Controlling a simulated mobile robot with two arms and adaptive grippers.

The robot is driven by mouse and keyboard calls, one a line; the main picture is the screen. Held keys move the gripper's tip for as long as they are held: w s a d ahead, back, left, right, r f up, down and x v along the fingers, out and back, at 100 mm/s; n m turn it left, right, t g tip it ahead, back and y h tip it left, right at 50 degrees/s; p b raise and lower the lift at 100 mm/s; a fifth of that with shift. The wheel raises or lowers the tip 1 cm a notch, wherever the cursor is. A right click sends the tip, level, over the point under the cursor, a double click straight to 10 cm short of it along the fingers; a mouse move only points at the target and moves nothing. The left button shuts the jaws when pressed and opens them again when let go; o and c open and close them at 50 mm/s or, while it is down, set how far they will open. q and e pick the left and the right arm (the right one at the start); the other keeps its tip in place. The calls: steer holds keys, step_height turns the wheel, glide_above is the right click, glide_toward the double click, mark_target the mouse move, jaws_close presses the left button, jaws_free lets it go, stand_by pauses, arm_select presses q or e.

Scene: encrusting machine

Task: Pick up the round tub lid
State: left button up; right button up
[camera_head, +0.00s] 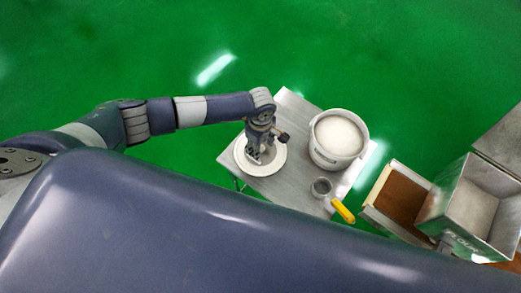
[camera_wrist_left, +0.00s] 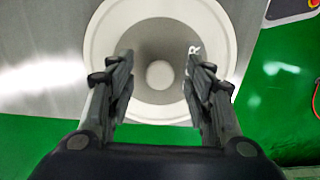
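The round tub lid (camera_head: 277,164) is white and lies on the metal table at its left side. My left gripper (camera_head: 257,158) is over the lid. In the left wrist view its two fingers (camera_wrist_left: 160,80) are apart, one on each side of the knob, with nothing seen between them but the lid below. I cannot tell whether the fingertips touch the lid. My right gripper is not in view.
A white tub (camera_head: 338,139) with pale contents stands on the metal table (camera_head: 290,112), right of the lid. A metal flour bin (camera_head: 470,208) stands further right.

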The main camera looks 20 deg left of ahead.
arm_select(q)
steer(key=c, duration=0.9)
steer(key=shift+c, duration=0.2)
steer(key=shift+r, duration=0.1)
